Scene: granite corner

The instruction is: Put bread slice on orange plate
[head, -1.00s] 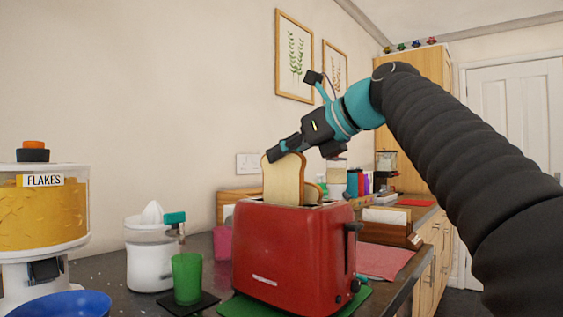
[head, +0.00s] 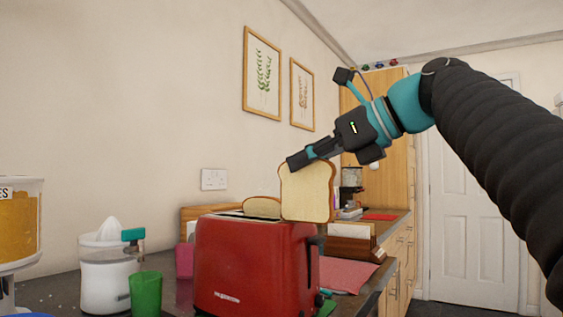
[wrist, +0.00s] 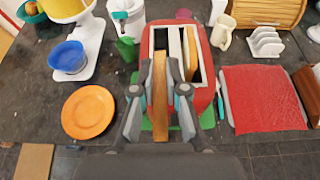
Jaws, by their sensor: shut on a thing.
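My gripper (head: 305,160) is shut on a bread slice (head: 308,193) by its top edge. The slice hangs upright over the right end of the red toaster (head: 255,265), its bottom edge level with the toaster's top. In the wrist view the held slice (wrist: 160,112) shows edge-on between the fingers (wrist: 162,75). A second slice (head: 262,206) stands in the toaster; it also shows in the right slot in the wrist view (wrist: 190,60). The orange plate (wrist: 88,111) lies bare, left of the toaster in the wrist view; it is not in the head view.
A green cup (head: 146,294) and a white juicer (head: 105,272) stand left of the toaster. A blue bowl (wrist: 68,56) is beyond the plate. A red cloth (wrist: 262,98) lies right of the toaster. The counter edge is just in front of the plate.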

